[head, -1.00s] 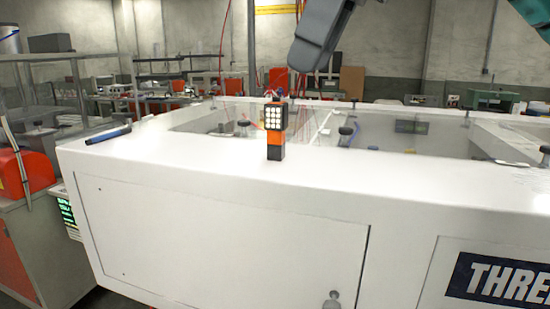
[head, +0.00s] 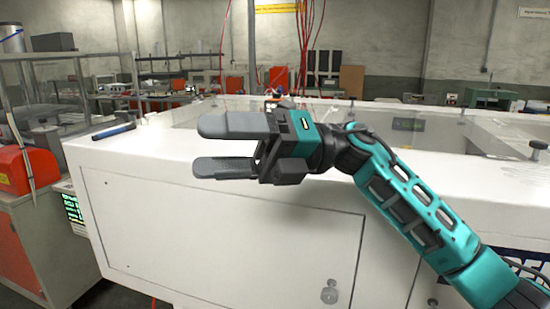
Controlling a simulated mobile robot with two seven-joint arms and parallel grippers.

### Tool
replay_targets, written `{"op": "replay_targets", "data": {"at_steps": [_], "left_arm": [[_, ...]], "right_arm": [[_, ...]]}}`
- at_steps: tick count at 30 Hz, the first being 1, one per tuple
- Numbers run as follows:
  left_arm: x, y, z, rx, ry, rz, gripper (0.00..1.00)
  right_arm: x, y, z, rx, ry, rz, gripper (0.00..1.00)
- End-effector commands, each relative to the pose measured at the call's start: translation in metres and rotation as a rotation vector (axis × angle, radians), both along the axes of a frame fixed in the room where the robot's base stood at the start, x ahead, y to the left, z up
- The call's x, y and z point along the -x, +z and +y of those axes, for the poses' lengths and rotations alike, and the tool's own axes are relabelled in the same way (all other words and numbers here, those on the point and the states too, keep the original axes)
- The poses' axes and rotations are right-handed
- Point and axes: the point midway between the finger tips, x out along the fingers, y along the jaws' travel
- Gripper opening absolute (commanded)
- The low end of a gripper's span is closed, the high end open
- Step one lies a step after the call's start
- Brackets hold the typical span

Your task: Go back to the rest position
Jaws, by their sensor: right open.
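My right gripper (head: 203,147) is in the middle of the head view, its arm coming in from the lower right. Its two grey fingers point left, one above the other, wide apart, with nothing between them. It appears in front of the white machine (head: 225,232). The gripper body covers the spot on the machine's top where an orange and black lamp-like device showed earlier, so I cannot make that device out. My left gripper is not in view.
A dark blue pen-like object (head: 113,131) lies on the machine's top at the left corner. A red machine (head: 28,168) and shelving stand at the left. The machine's top has glazed openings, and a round knob (head: 329,291) sits on its front door.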

Motion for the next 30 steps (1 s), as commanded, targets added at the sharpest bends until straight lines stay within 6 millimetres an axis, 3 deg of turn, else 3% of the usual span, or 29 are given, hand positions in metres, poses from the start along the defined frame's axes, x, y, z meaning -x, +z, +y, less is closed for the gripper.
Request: {"op": "replay_targets", "data": {"at_steps": [5,10,14,18,23,26,30], "left_arm": [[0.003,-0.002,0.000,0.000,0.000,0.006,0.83],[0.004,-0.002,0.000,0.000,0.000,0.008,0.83],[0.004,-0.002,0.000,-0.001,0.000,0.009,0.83],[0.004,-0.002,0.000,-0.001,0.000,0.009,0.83],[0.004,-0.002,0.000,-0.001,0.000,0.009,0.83],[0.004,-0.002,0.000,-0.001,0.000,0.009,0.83],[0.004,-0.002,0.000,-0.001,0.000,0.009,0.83]], "right_arm": [[-0.023,-0.029,-0.015,-0.246,-0.117,0.361,0.72],[-0.052,-0.074,-0.045,-0.439,-0.268,0.710,0.72],[-0.070,-0.125,-0.074,-0.559,-0.406,0.984,0.72],[-0.077,-0.196,-0.109,-0.663,-0.572,1.283,0.72],[-0.060,-0.290,-0.151,-0.747,-0.783,1.623,0.72],[-0.033,-0.352,-0.176,-0.780,-0.925,1.836,0.72],[0.022,-0.428,-0.208,-0.801,-1.121,2.111,0.72]]}}
